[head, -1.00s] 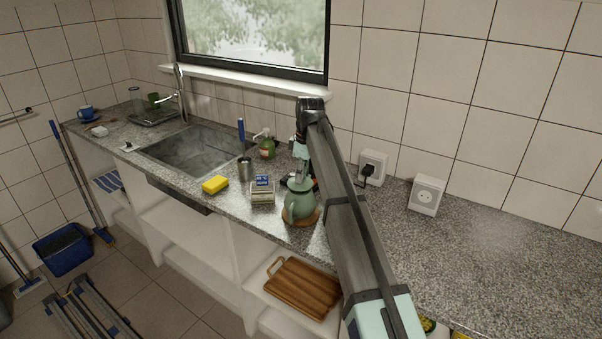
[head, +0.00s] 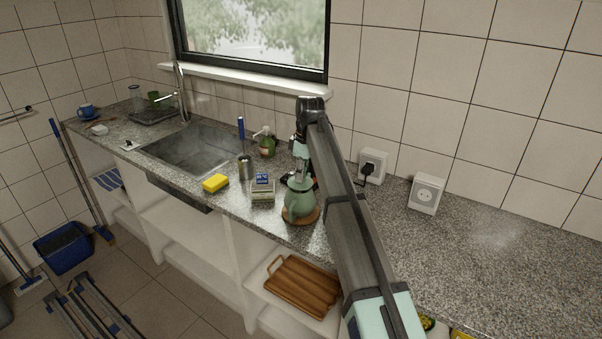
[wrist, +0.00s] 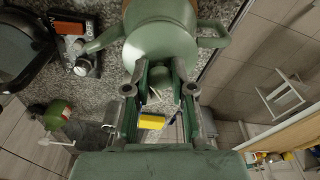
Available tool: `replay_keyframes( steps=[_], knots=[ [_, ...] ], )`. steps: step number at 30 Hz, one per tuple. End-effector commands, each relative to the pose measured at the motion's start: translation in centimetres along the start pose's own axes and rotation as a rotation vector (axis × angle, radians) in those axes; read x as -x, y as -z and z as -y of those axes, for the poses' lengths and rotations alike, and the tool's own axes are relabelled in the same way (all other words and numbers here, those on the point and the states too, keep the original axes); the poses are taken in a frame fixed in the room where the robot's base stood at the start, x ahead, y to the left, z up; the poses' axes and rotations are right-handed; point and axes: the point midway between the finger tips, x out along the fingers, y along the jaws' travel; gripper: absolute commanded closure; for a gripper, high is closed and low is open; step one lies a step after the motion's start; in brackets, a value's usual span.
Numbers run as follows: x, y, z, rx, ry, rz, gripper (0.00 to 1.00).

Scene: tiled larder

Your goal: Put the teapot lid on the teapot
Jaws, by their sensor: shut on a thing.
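The green teapot (head: 298,205) stands upright on a round brown mat (head: 315,217) near the counter's front edge. In the wrist view the teapot (wrist: 165,40) shows its spout at the left and its handle at the right. My gripper (head: 300,176) points down right above the teapot. In the wrist view my gripper (wrist: 162,88) is shut on the green teapot lid (wrist: 163,70) by its knob.
A small box (head: 263,191) and a yellow sponge (head: 215,183) lie left of the teapot. The counter on the right (head: 480,245) is clear.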

Motion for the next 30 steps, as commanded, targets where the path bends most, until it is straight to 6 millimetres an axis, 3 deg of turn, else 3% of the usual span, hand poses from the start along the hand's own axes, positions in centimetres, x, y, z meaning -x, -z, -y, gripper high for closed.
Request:
replay_keyframes(
  steps=[30],
  knots=[
    [-0.57, -0.07, 0.01, 0.000, 0.000, 0.000, 1.00]
  ],
)
